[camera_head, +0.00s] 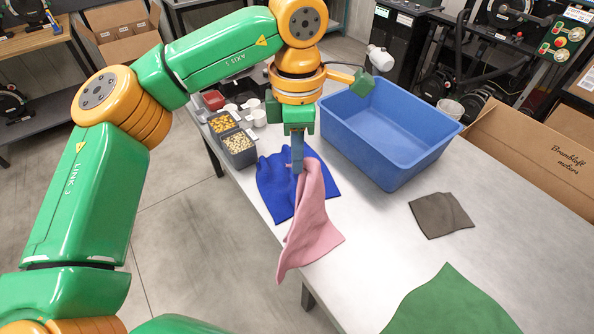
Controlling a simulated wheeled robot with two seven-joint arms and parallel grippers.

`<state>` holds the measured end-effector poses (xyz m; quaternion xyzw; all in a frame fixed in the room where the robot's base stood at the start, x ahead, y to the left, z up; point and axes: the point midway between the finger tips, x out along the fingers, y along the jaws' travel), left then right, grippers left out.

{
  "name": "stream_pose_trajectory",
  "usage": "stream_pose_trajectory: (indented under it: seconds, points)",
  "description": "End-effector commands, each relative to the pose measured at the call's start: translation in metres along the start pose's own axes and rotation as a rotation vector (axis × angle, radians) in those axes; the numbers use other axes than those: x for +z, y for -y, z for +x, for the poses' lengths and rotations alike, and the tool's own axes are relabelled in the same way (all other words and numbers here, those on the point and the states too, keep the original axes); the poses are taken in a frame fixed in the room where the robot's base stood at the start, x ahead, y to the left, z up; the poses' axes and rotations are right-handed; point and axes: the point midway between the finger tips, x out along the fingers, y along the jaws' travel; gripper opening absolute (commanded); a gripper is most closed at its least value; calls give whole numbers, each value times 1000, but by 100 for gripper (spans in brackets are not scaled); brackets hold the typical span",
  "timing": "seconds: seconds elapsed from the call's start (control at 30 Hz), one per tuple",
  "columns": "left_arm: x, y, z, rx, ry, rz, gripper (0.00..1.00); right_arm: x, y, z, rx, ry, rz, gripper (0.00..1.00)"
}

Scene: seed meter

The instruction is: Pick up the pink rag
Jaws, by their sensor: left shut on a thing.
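The pink rag (313,222) hangs in folds from my left gripper (297,168), which is shut on its upper part. The rag's lower end spreads out toward the table's left edge and overlaps that edge in the picture. I cannot tell whether its lower end touches the table. Behind it, a blue rag (272,185) lies on the table, partly covered from view by the pink rag and the gripper. My right gripper is not in view.
A blue bin (385,172) stands behind and to the right. A grey-brown rag (440,214) and a green cloth (452,308) lie at the right and front. Seed containers (238,147) and white cups (259,117) stand at the back left. The table's middle is clear.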

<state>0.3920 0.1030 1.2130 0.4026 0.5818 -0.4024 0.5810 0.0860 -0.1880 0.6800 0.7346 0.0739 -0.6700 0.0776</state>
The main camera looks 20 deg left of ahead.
Motion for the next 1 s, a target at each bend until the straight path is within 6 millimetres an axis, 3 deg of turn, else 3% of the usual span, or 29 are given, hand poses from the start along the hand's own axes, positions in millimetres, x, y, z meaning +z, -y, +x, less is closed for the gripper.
stream_pose_trajectory:
  seconds: [0.2, 0.3, 1.0]
  points:
    - [1, 0, -65, 7, 4, -5, 0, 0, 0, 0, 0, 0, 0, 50]
    - [0, 0, -84, 4, 0, -3, 0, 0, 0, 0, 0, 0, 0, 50]
    - [0, 0, -87, 0, 1, 0, 0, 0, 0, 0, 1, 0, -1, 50]
